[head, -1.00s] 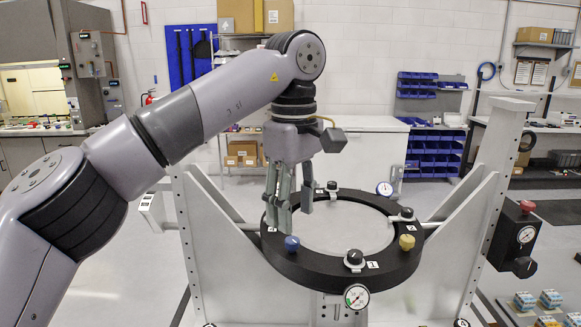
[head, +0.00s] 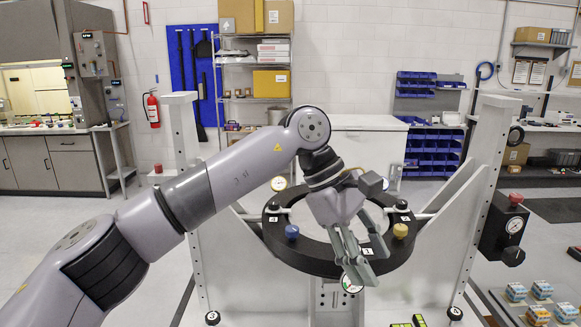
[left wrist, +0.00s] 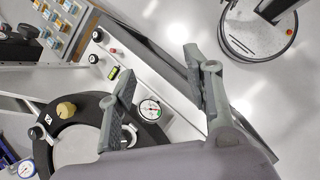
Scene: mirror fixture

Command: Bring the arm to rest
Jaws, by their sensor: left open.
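My left gripper (head: 364,262) is open and empty in the head view, with its fingers pointing down over the front right part of a black ring (head: 300,256). In the left wrist view the two spread fingers (left wrist: 160,74) have nothing between them. The ring also shows in the left wrist view (left wrist: 92,104), with a yellow knob (left wrist: 66,110) and a white dial gauge (left wrist: 150,108) beside one finger. The fingers hide part of the ring and of the front gauge in the head view. My right gripper is not in view.
The ring sits between two white uprights (head: 487,185) of the fixture. It carries a blue knob (head: 292,231) and a yellow knob (head: 400,231). Small blue-and-white blocks (head: 541,289) lie at lower right.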

